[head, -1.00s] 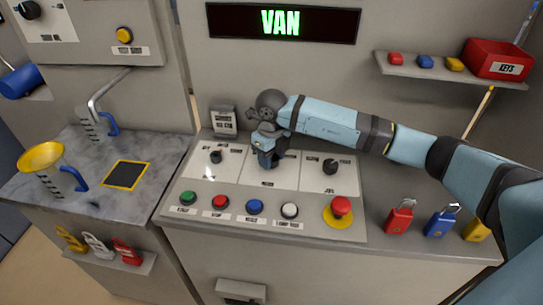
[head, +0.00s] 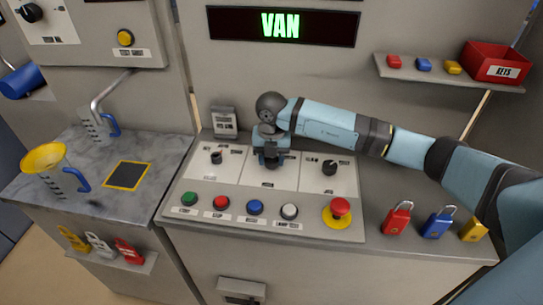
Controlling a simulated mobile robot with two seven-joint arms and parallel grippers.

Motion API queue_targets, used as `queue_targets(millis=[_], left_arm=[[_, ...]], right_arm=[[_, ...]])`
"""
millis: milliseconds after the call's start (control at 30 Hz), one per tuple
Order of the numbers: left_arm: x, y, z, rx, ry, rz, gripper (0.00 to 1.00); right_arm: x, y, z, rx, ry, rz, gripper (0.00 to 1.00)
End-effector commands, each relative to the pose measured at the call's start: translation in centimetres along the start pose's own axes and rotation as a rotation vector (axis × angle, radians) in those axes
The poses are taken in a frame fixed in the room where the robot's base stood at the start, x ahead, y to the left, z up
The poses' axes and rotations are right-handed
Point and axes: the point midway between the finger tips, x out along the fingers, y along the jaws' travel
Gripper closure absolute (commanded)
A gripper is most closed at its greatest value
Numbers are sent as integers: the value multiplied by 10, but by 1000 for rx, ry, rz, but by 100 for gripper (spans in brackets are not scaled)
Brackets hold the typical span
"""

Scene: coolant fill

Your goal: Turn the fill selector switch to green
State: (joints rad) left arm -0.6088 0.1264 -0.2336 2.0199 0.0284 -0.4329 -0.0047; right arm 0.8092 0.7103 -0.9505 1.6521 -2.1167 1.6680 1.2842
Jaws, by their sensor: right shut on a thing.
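The console's sloped top (head: 205,177) has three white panels, with a black knob (head: 216,157) on the left one and another black knob (head: 329,167) on the right one. My right gripper (head: 269,163) points down onto the middle panel (head: 262,183) and is shut on a switch there. The gripper hides that switch, so its setting does not show. The panel lettering is too small to read, so I cannot confirm which knob is the fill selector. My left gripper is out of view.
Green (head: 189,199), red, blue and white buttons and a red mushroom button (head: 341,206) line the console's front. Padlocks (head: 398,218) stand at right. A worktop with a yellow funnel (head: 44,157) in a jug is at left. A display (head: 281,25) reads VAN.

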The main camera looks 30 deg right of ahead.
Motion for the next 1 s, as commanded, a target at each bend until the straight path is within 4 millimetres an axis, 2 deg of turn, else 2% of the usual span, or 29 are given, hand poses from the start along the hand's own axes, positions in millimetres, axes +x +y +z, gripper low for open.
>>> queue_targets(millis=[333,800,833,900,1000], left_arm=[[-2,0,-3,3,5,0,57],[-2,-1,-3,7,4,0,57],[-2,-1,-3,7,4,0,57],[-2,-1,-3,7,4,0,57],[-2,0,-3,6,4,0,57]], right_arm=[[-1,0,0,104,-1,2,80],[-1,0,0,115,-1,1,80],[-1,0,0,115,-1,1,49],[-1,0,0,114,-1,1,33],[0,0,0,114,-1,1,31]])
